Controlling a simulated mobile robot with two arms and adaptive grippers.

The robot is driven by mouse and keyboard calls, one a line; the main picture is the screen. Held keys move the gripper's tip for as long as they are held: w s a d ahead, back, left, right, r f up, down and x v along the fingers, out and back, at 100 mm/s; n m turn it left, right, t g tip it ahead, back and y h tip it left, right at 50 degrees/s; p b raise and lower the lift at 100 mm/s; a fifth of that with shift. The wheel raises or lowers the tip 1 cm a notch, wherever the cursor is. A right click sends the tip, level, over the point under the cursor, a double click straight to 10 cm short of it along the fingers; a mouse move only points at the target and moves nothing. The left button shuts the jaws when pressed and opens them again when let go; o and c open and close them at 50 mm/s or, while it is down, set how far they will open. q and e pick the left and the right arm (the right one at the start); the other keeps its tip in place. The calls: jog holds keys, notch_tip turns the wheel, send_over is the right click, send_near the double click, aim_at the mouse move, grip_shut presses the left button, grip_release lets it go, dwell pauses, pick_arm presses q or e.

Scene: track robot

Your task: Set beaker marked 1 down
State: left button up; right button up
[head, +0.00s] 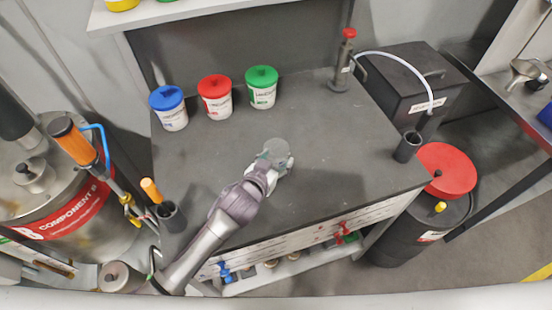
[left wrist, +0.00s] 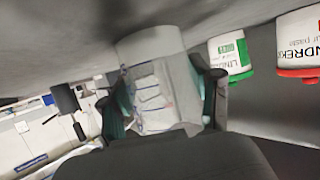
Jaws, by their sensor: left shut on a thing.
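The clear beaker (head: 276,148) is over the middle of the dark grey table (head: 330,140) in the head view. My left gripper (head: 272,165) is shut on its sides. In the left wrist view, the see-through beaker (left wrist: 150,65) stands between the two fingers of the left gripper (left wrist: 163,95). The table surface (left wrist: 60,40) shows at the top there, close to the beaker's end. I cannot tell whether the beaker touches the table. No number on the beaker can be read. My right gripper is in neither view.
Tubs with blue (head: 168,108), red (head: 215,97) and green (head: 262,88) lids stand at the back left of the table. A red-topped pump (head: 343,62) is at the back right, and a dark cup (head: 407,147) at the right edge. The table right of the beaker is clear.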

pick_arm(q)
jog(key=o, duration=0.7)
jog(key=shift+f, duration=0.15)
jog(key=o, duration=0.5)
jog(key=shift+r, duration=0.25)
jog(key=b+v, duration=0.1)
jog(key=v, duration=1)
jog(key=shift+s+a+r, duration=0.25)
jog(key=shift+s, duration=0.15)
